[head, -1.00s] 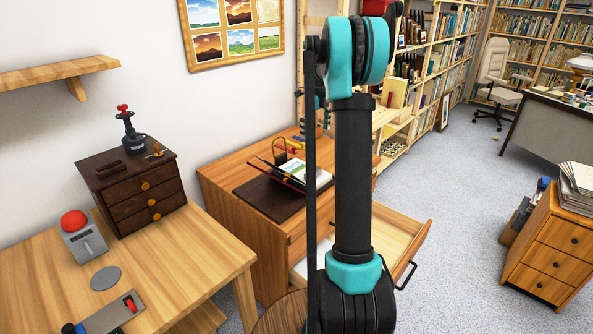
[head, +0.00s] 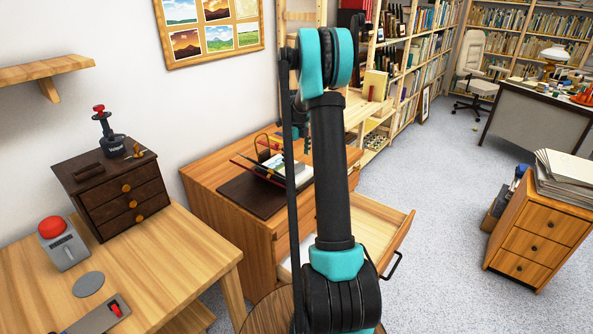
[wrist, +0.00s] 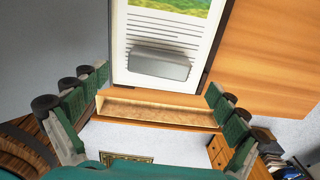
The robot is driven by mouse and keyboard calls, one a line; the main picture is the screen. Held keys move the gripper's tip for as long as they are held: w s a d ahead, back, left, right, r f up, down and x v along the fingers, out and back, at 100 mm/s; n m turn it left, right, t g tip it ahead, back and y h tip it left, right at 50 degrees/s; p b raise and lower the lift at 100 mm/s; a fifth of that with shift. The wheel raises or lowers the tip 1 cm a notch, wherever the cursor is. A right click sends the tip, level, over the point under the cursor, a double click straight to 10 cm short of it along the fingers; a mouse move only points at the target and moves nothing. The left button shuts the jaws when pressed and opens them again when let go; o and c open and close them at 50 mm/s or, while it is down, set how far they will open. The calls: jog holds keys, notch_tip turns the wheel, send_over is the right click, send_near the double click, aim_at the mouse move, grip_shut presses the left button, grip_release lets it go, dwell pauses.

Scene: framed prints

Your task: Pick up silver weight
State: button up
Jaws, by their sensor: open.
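The silver weight (wrist: 160,64) is a grey block with rounded edges. In the wrist view it lies across the lower part of a printed sheet (wrist: 137,40) with lines of text and a green landscape picture. My gripper (wrist: 158,103) is open and empty, with one dark green padded finger at each side of the view. The weight appears between and beyond the fingertips, apart from both. In the head view my arm covers part of the desk, and I cannot make out the weight there.
The wooden desk (head: 208,176) has a dark mat (head: 246,199), pencils and an open drawer (head: 375,228) at its front. A lighter table (head: 165,262) stands left, with a small dark chest (head: 122,200). A drawer cabinet (head: 540,235) stands right. Floor between is clear.

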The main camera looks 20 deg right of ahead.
aim_at(297, 165)
notch_tip(297, 165, down, 3)
jog(key=shift+f, duration=0.2)
jog(key=c, duration=1.6)
jog(key=shift+o, duration=0.2)
